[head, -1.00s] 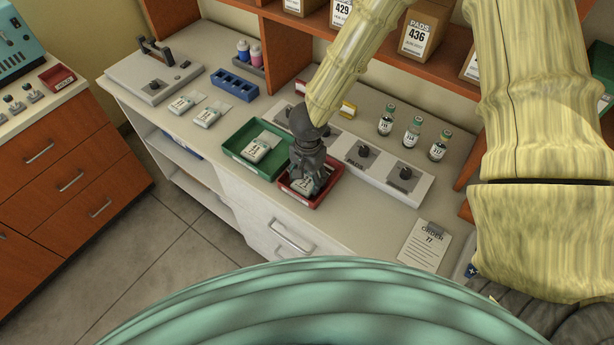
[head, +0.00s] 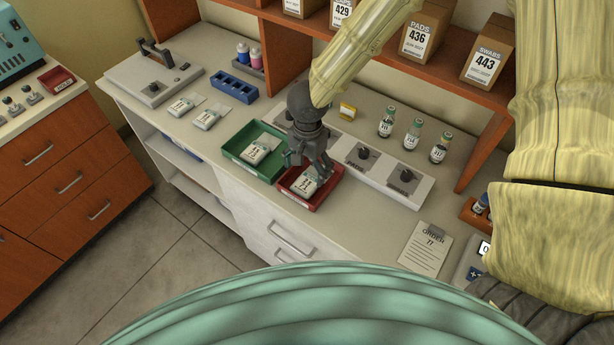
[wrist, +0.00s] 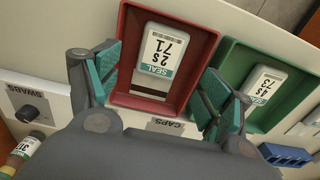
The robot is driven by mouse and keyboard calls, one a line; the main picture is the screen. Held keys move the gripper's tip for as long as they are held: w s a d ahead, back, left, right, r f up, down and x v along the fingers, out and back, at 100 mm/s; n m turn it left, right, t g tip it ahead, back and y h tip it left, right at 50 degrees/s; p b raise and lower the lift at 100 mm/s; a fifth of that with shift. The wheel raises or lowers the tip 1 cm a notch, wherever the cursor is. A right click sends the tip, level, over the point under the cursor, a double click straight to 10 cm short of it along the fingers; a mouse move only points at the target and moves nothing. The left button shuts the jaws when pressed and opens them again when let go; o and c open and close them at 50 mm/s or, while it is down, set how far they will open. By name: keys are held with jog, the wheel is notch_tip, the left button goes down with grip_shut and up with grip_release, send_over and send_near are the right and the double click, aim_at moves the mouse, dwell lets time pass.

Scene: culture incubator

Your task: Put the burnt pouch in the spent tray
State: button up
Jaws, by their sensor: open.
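Neither tray's name can be read, and I cannot tell for sure which pouch is burnt.
Two more pouches (head: 181,106) (head: 206,119) lie at the counter's left, near the sealer device (head: 150,82). A blue rack (head: 234,86) is behind them. A panel with knobs (head: 408,180) and several vials (head: 413,136) are right of the red tray. An order sheet (head: 425,248) lies at front right.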

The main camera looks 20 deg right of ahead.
aim_at(307, 183)
notch_tip(307, 183, up, 6)
jog(key=shift+b, duration=0.35)
jog(key=shift+a, duration=0.1)
